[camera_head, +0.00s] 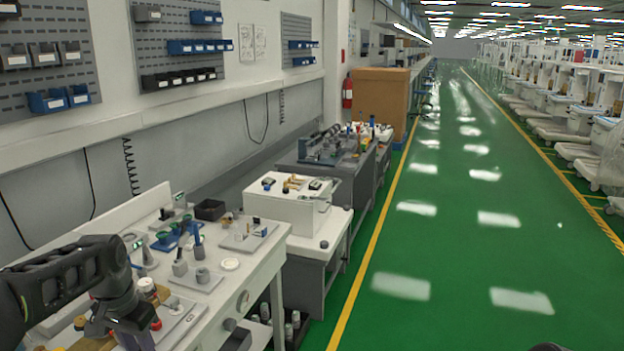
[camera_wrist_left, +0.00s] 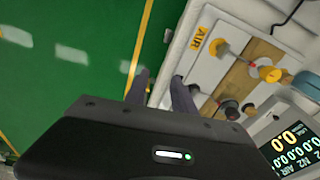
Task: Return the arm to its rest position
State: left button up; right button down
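My left arm comes in from the left in the head view, over the near workbench (camera_head: 262,262). Its gripper (camera_head: 130,328) points down at the bench's front part, with its tips hard to make out there. In the left wrist view the two dark fingers of the left gripper (camera_wrist_left: 161,88) stand apart with nothing between them. My right gripper is not in view.
Small fixtures and a black bin (camera_head: 210,209) stand on the near bench. A white box (camera_head: 290,203) on a second bench and a cardboard-coloured cabinet (camera_head: 380,98) stand farther along the wall. The green aisle (camera_head: 455,235) on the right is clear.

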pick_arm(q)
jog(key=w+d+f+n+t, duration=0.1)
jog(key=w+d+f+t, duration=0.2)
jog(key=w+d+f, duration=0.35)
jog(key=s+d+f+n+h, duration=0.2)
jog(key=s+d+f, duration=0.2)
jog(key=d+f, duration=0.7)
jog(key=s+d+f+g, duration=0.1)
jog(key=s+d+f, duration=0.3)
jog(key=s+f, duration=0.2)
jog(key=s+d+f+g+h, duration=0.1)
jog(key=s+d+f, duration=0.3)
jog(key=s, duration=0.7)
jog(key=s+d+f+n+g+h, duration=0.1)
jog(key=s+d+f, duration=0.3)
jog(key=s+f, duration=0.4)
jog(key=shift+s+d+g, duration=0.3)
jog(key=shift+s+g, duration=0.1)
jog(key=shift+s, duration=0.3)
